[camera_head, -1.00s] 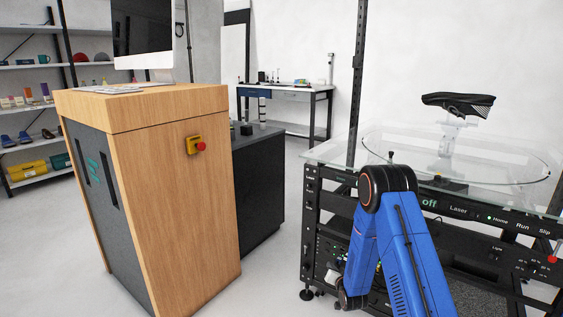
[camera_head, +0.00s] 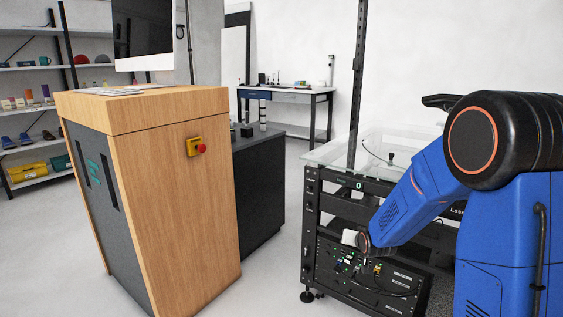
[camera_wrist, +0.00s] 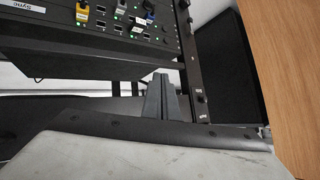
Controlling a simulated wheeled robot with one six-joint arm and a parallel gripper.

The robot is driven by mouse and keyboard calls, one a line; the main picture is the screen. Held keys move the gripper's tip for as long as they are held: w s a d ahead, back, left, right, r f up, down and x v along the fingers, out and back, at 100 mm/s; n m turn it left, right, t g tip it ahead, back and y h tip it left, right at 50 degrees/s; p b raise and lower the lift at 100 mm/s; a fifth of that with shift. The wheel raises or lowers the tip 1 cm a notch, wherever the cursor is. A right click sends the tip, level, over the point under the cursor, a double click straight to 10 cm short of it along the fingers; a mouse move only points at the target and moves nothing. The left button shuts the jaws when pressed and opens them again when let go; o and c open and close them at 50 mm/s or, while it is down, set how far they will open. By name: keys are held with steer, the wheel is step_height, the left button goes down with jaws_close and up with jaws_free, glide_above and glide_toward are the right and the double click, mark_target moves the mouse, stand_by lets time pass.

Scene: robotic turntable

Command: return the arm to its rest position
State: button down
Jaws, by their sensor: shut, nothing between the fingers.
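My blue arm (camera_head: 420,195) is folded at a large black elbow joint with an orange ring, at the right of the head view. Its forearm slopes down and left in front of the turntable rig (camera_head: 311,230). My gripper (camera_wrist: 161,78) shows in the wrist view as two grey fingers together, with nothing between them. They appear apart from the rig's panel (camera_wrist: 120,22), which has lit ports and cable plugs. In the head view the fingers cannot be made out. The arm hides much of the rig's front and the right of its glass top (camera_head: 345,150).
A wooden cabinet (camera_head: 175,190) with a red emergency button (camera_head: 201,149) stands left of the rig; its wooden side (camera_wrist: 290,60) edges the wrist view. Clear floor (camera_head: 275,270) lies between them. A workbench (camera_head: 290,95) and shelves (camera_head: 30,110) stand behind.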

steer(key=s+d+r+n+g, duration=0.1)
steer(key=s+r, duration=0.5)
steer(key=s, duration=0.4)
steer(key=s+d+r+g, duration=0.1)
steer(key=s+r+g, duration=0.1)
steer(key=s+r, duration=0.65)
steer(key=s+d+n+g, duration=0.1)
steer(key=s+g, duration=0.1)
steer(key=s, duration=2.6)
steer(key=shift+s+r+n+g+h, duration=0.3)
steer(key=shift+s+r+g, duration=0.1)
